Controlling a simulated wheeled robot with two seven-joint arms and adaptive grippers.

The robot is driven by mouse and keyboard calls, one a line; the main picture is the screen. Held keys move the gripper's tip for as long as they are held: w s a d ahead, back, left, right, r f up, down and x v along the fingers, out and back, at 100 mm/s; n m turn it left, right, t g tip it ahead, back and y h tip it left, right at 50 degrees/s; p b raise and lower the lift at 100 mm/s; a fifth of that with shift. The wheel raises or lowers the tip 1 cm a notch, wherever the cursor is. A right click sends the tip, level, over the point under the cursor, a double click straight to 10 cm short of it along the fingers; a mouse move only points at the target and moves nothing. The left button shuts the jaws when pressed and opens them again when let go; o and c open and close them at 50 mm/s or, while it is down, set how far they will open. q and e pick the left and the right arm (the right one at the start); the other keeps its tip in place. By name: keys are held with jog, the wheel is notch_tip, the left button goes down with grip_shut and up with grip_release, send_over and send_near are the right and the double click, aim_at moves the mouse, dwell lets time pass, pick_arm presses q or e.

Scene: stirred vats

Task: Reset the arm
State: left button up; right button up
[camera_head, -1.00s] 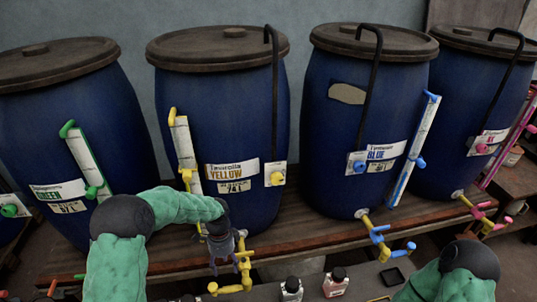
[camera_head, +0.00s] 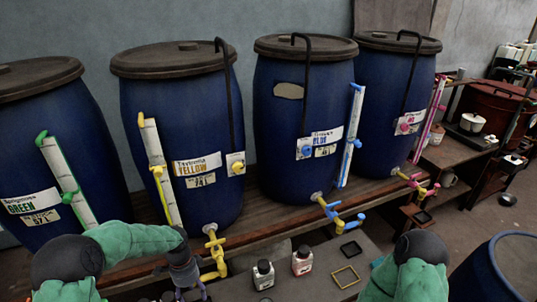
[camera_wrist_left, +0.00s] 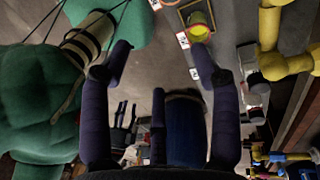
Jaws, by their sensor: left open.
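My left arm (camera_head: 135,238) reaches in from the lower left of the head view. Its gripper (camera_head: 196,290) points downward, left of the yellow tap (camera_head: 216,258) under the yellow-labelled vat (camera_head: 205,120).
Other blue vats labelled green (camera_head: 50,140), blue (camera_head: 285,140) and pink (camera_head: 385,105) line the wooden shelf. Bottles (camera_head: 263,274) (camera_head: 302,260) and a yellow frame (camera_head: 346,277) sit on the bench below. An open blue barrel (camera_head: 480,275) stands lower right.

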pick_arm(q)
jog(key=s+d+f+n+h, duration=0.2)
jog(key=s+d+f+n, duration=0.4)
jog(key=d+f, duration=0.45)
jog(key=s+d+f+n+t, duration=0.1)
jog(key=s+d+f+n, duration=0.1)
jog(key=s+n, duration=0.3)
jog(key=s+d+f+n+t+h, duration=0.1)
jog(key=s+d+f+n, duration=0.1)
jog(key=s, duration=0.5)
jog(key=f+n, duration=0.1)
jog(key=n, duration=0.1)
jog(key=shift+d+n, duration=0.15)
jog(key=shift+n, duration=0.25)
pick_arm(e)
jog(key=shift+w, duration=0.35)
dwell(1.2)
